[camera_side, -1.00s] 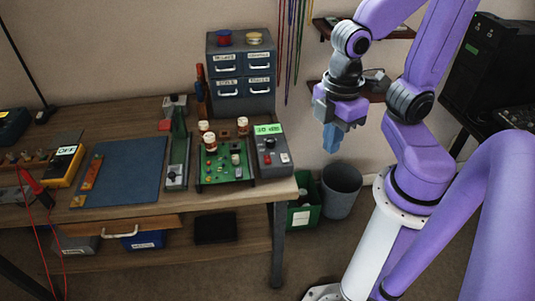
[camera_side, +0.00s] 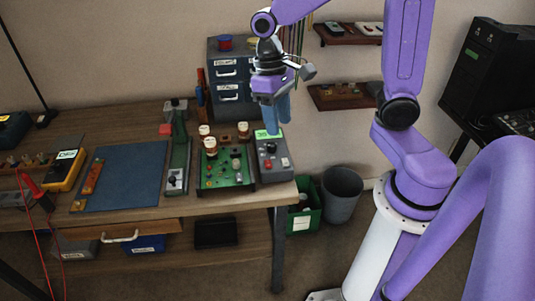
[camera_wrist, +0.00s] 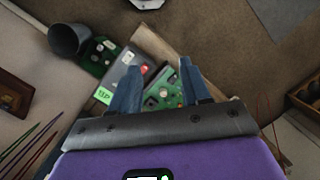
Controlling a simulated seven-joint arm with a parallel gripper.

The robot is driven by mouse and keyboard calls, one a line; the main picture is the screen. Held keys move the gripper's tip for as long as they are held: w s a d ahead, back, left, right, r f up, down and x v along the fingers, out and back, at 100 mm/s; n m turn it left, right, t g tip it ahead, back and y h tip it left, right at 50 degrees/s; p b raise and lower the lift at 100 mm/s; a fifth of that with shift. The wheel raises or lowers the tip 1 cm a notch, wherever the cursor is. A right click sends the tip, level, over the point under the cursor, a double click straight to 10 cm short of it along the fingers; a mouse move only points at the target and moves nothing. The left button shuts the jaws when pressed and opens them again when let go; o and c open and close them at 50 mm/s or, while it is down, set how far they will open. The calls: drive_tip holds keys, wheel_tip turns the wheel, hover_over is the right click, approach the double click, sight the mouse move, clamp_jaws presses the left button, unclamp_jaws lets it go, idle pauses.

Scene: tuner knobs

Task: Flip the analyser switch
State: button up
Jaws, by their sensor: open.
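A grey box (camera_side: 272,156) with a green display, a dark knob and small red and white controls sits at the bench's right end. No label naming it as the analyser is readable. In the wrist view the open fingers (camera_wrist: 162,65) point toward the box and the green circuit board.
The green circuit board (camera_side: 226,172) with cream-topped knobs stands left of the box. Grey drawers (camera_side: 228,85) stand behind. A blue mat (camera_side: 124,176) and yellow meter (camera_side: 63,170) lie farther left. A grey bin (camera_side: 342,193) and green crate (camera_side: 304,212) are on the floor.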

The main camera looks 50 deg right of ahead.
drive_tip(key=w+d+f+m+g+y, duration=0.1)
drive_tip(key=w+d+m, duration=0.45)
drive_tip(key=w, duration=0.25)
drive_tip(key=m+y, duration=0.2)
drive_tip(key=m, duration=0.3)
approach(268, 162)
drive_tip(key=x, duration=0.7)
drive_tip(key=shift+s+a+f, duration=0.15)
drive_tip(key=shift+a+f, duration=0.05)
